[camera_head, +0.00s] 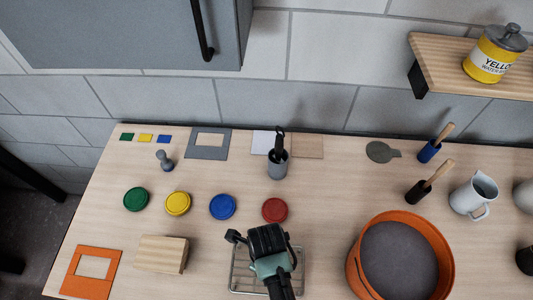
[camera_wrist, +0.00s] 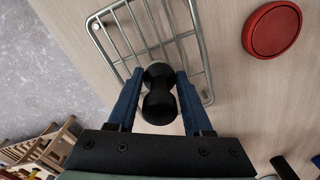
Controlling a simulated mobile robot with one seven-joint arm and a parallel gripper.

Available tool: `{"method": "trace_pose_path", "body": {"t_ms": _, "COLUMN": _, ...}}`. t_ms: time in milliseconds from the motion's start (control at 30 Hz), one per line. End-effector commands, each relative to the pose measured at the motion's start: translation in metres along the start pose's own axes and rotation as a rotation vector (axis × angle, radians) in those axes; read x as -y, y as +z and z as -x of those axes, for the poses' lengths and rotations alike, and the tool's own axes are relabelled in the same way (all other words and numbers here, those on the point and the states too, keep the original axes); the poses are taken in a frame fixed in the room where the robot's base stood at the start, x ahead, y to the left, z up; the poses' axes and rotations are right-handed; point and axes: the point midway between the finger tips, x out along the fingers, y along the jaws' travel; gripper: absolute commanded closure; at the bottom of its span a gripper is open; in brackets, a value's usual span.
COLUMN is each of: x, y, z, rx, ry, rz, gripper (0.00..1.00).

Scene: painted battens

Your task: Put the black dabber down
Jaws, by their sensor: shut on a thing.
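The black dabber (camera_wrist: 158,106) shows in the wrist view as a dark, waisted piece with rounded ends. My gripper (camera_wrist: 160,76) has its two blue fingers closed on either side of it. The dabber is over the wire rack (camera_wrist: 141,42), and I cannot tell whether it touches the wires. In the head view my gripper (camera_head: 266,242) is above the wire rack (camera_head: 238,279) at the table's front. It hides most of the rack there, and I cannot make out the dabber clearly in that view.
A red lid (camera_head: 275,210) lies just behind the rack, with blue (camera_head: 222,207), yellow and green lids to its left. A wooden block (camera_head: 160,255) stands left of the rack. A large orange tub (camera_head: 357,270) stands to the right. A grey dabber (camera_head: 165,162) stands farther back.

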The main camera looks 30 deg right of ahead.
Motion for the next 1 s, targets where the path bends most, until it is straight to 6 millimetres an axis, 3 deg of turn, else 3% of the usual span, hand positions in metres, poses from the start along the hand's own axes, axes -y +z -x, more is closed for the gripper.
{"method": "trace_pose_path", "body": {"t_ms": 367, "x": 0.0, "y": 0.0, "z": -0.004, "rx": 0.0, "ry": 0.0, "rz": 0.001, "gripper": 1.0}}
{"method": "trace_pose_path", "body": {"t_ms": 400, "x": 0.0, "y": 0.0, "z": -0.004, "rx": 0.0, "ry": 0.0, "rz": 0.001, "gripper": 0.44}}
{"method": "trace_pose_path", "body": {"t_ms": 533, "x": 0.0, "y": 0.0, "z": -0.004, "rx": 0.0, "ry": 0.0, "rz": 0.001, "gripper": 0.21}}
{"method": "trace_pose_path", "body": {"t_ms": 833, "x": 0.0, "y": 0.0, "z": -0.002, "rx": 0.0, "ry": -0.001, "rz": 0.001, "gripper": 0.2}}
{"method": "trace_pose_path", "body": {"t_ms": 1000, "x": 0.001, "y": 0.001, "z": 0.011, "rx": 0.003, "ry": -0.002, "rz": 0.0, "gripper": 0.2}}
